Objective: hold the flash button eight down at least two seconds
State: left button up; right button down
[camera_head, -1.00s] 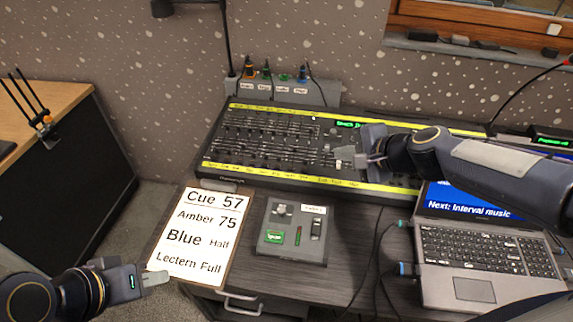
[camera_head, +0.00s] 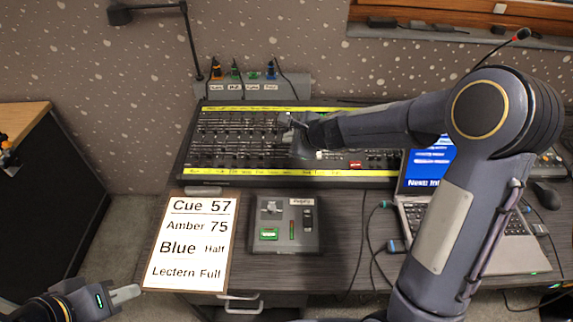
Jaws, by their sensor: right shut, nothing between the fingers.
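The lighting console (camera_head: 185,165) is a long dark desk with rows of small faders and yellow label strips along its back and front edges. The flash buttons are too small to tell apart, so I cannot pick out number eight. My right gripper (camera_head: 288,120) is shut and empty, over the middle of the console towards its back strip. I cannot tell whether its tips touch the console. My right arm hides much of the console's right part. My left gripper (camera_head: 125,294) is at the lower left, apart from the console; its jaw gap does not show.
A cue sheet (camera_head: 190,259) and a small grey control box (camera_head: 285,240) lie in front of the console. A laptop (camera_head: 418,212) stands at the right, partly behind my arm, with cables beside it. A lamp (camera_head: 120,14) and plugged connectors (camera_head: 252,75) are behind the console.

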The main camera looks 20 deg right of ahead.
aim_at(287, 165)
jog(key=shift+w+d+f+b, duration=0.1)
jog(key=shift+w+f+b, duration=0.1)
jog(key=shift+f+b, duration=1.85)
jog(key=shift+w+f+b, duration=0.15)
jog(key=shift+f+b, duration=1.7)
jog(key=shift+f, duration=0.35)
jog(key=shift+f, duration=0.15)
jog(key=shift+f+b, duration=0.3)
jog(key=shift+b, duration=0.1)
jog(key=shift+f+b, duration=0.35)
jog(key=shift+r, duration=0.15)
dwell(1.9)
jog(key=shift+r+p, duration=0.65)
jog(key=shift+p, duration=0.1)
